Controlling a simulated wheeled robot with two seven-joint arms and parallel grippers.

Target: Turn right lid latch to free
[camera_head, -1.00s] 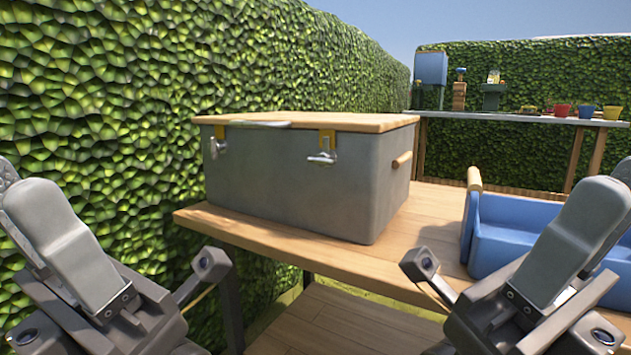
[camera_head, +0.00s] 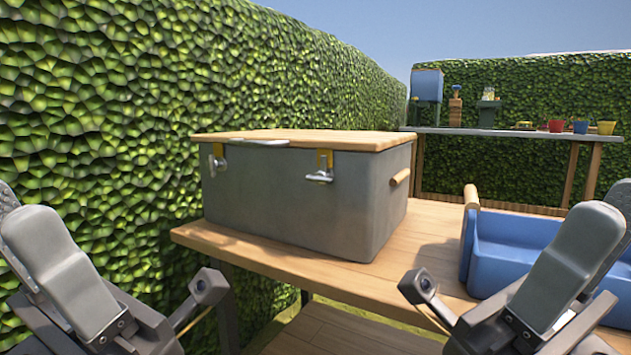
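A grey box (camera_head: 290,205) with a wooden lid (camera_head: 300,139) stands closed on a wooden table. The right lid latch (camera_head: 321,170) is on its front face below a yellow plate at the lid's edge. The latch's silver handle sticks out sideways. A similar left latch (camera_head: 217,161) is near the box's left corner. My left gripper (camera_head: 119,322) is open and empty at the lower left. My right gripper (camera_head: 512,322) is open and empty at the lower right. Both are apart from the box, and their outer fingers are cut off by the frame.
The wooden table (camera_head: 425,232) has bare room right of the box. A blue tray (camera_head: 515,243) with a wooden handle stands there. A green hedge (camera_head: 100,110) runs close behind the table on the left. A far bench (camera_head: 500,132) holds coloured pots.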

